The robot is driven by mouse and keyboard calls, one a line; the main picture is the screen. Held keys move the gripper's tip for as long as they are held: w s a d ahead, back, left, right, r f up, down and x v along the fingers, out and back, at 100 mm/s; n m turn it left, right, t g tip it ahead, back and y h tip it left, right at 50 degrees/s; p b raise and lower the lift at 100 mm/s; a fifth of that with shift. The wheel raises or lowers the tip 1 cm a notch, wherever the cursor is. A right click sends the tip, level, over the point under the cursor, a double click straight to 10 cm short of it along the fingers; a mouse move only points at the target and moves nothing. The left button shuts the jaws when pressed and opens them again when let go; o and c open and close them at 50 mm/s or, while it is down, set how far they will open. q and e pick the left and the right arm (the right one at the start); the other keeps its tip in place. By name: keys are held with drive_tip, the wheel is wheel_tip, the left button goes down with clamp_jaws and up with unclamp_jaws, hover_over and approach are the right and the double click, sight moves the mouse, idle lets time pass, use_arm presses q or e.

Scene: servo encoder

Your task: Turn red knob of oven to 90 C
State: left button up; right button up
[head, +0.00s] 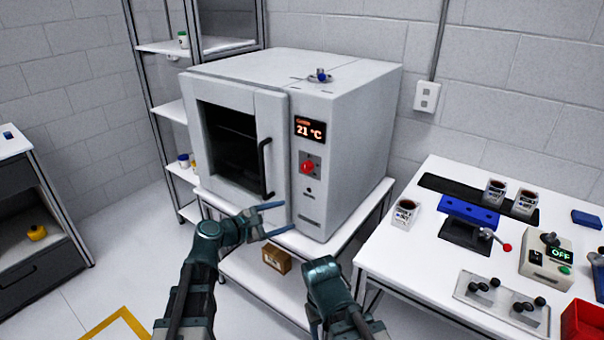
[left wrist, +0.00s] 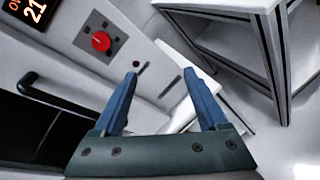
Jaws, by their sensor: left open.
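The oven (head: 270,85) is a light grey box on a white stand, with its door closed and a black handle (head: 264,168). Its display (head: 309,129) reads 21 °C. The red knob (head: 307,167) sits below the display on the front panel; it also shows in the left wrist view (left wrist: 101,41). My left gripper (head: 282,218) is open and empty, below and left of the knob and apart from it. Its blue fingers show spread in the left wrist view (left wrist: 160,80). My right arm is at the bottom centre of the head view; its fingers are not visible.
A white table (head: 420,250) on the right holds cups (head: 405,212), a blue device (head: 468,210) and a box reading OFF (head: 547,262). A cardboard box (head: 276,259) lies on the stand's lower shelf. A shelf rack (head: 165,110) stands behind the oven's left side.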

sight(305, 168)
use_arm(q)
drive_tip(key=w+a+r+n+t, duration=0.3)
drive_tip(key=w+r+n+t, duration=0.1)
drive_tip(key=r+n, duration=0.25)
drive_tip(key=shift+n, duration=0.35)
drive_tip(key=x, duration=1.4)
drive_tip(key=shift+s+f, duration=0.15)
drive_tip(key=shift+f, duration=0.2)
clamp_jaws()
